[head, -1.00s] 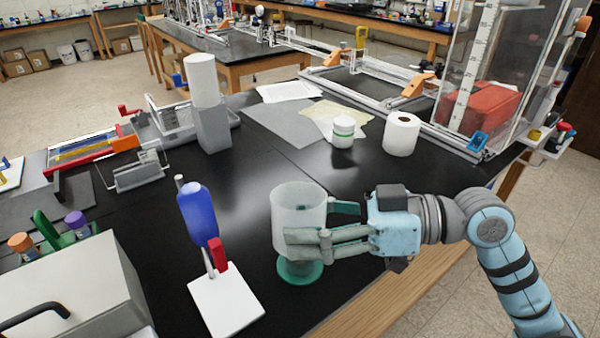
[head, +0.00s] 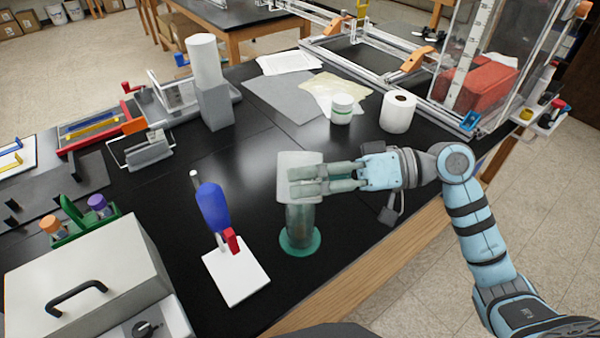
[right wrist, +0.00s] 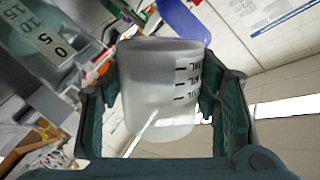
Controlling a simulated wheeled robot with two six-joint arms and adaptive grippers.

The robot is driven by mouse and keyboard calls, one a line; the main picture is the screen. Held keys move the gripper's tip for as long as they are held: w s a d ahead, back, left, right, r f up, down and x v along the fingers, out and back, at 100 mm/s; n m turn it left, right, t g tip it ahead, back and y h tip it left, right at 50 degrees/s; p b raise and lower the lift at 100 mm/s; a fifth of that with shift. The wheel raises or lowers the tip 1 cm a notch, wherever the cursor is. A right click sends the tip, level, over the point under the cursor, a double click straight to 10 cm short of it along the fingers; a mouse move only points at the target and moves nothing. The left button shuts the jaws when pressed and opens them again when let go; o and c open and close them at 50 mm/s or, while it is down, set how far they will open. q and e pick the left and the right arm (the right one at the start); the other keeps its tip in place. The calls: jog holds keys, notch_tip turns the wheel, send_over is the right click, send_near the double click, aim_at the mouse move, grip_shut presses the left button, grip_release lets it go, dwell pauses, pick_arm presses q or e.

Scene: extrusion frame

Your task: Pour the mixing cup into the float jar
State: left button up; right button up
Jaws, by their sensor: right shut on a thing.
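The mixing cup (head: 290,160) is a frosted translucent cup. In the right wrist view the cup (right wrist: 160,85) shows dark graduation marks between the fingers. My right gripper (head: 322,178) is shut on it, its fingers across the cup's side. The cup is directly over the float jar (head: 300,222), a clear greenish cylinder on a round green base. The cup looks tipped, with its round mouth not showing in the head view. It hides the jar's top, so I cannot tell whether they touch or whether liquid is flowing. My left gripper is out of view.
A blue bottle-shaped item (head: 212,207) and red clip stand on a white plate (head: 237,272) left of the jar. A grey box (head: 90,270) is at front left. Open black bench lies between.

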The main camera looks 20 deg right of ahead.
jog(key=shift+r+m+p, duration=0.35)
jog(key=shift+m+p, duration=0.15)
jog(key=shift+p, duration=0.15)
jog(key=shift+f+m+g+p, duration=0.3)
jog(key=shift+m+p, duration=0.1)
jog(key=shift+m, duration=0.4)
dwell(0.5)
jog(key=shift+w+r+m+g+y+p, duration=0.2)
jog(key=shift+r+m+g+y+p, duration=0.15)
jog(key=shift+m+p, duration=0.5)
dwell(1.0)
jog(key=shift+f+m+p, duration=0.25)
jog(key=shift+m+p, duration=0.3)
jog(key=shift+p, duration=0.2)
dwell(0.8)
jog(key=shift+w+d+r+m+y+p, duration=0.15)
jog(key=shift+w+r+m+y+p, duration=0.15)
jog(key=shift+m+p, duration=0.7)
dwell(0.3)
jog(key=shift+w+f+g, duration=0.1)
jog(key=shift+g, duration=0.25)
